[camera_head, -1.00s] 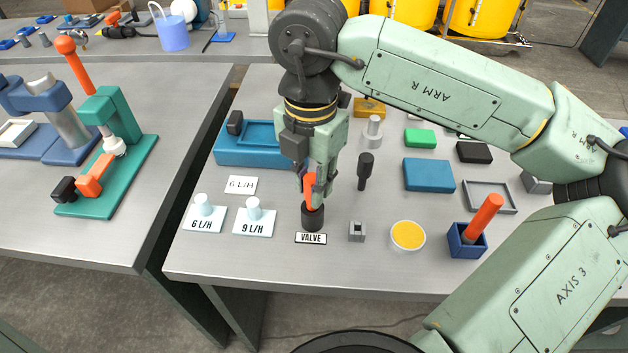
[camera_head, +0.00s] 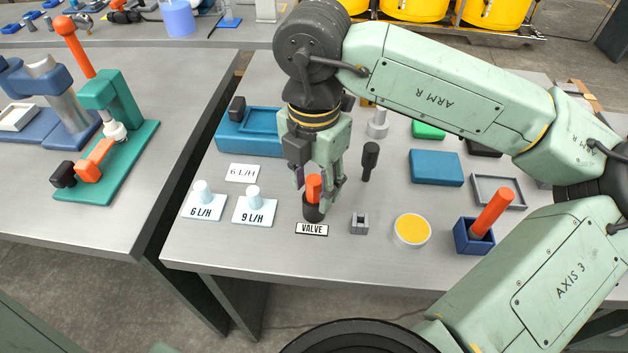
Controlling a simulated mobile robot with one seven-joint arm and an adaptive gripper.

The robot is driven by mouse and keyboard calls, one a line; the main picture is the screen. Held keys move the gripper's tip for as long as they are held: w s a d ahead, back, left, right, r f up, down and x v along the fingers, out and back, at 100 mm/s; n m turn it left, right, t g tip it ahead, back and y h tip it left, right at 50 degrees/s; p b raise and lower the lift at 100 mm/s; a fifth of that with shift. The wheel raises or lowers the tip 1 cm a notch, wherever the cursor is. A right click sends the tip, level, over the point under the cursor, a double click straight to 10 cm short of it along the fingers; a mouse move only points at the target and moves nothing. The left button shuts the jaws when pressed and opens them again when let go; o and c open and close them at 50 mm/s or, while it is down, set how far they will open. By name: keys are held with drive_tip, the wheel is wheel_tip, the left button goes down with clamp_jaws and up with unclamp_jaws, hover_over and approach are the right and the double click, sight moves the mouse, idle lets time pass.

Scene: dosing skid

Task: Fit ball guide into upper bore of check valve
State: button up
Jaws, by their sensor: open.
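The check valve (camera_head: 312,213) is a dark upright cylinder behind the VALVE label on the bench. An orange cylindrical piece (camera_head: 314,187), which looks like the ball guide, stands upright at the valve's top, its lower end hidden inside the valve's rim. How deep it sits cannot be told. My gripper (camera_head: 318,189) points down directly above the valve. It is open, with one finger on each side of the orange piece and a gap showing beside it.
White pegs on 6 L/H (camera_head: 204,205) and 9 L/H (camera_head: 255,206) plates stand left. A grey block (camera_head: 359,223), a yellow-filled dish (camera_head: 412,230) and a blue holder (camera_head: 474,237) with an orange rod stand right. A black tool (camera_head: 369,161) stands behind right. The bench front is clear.

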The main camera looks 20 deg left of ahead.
sight(314, 180)
wheel_tip(314, 180, up, 12)
drive_tip(key=b, duration=0.1)
drive_tip(key=shift+r, duration=0.15)
idle(0.4)
idle(0.3)
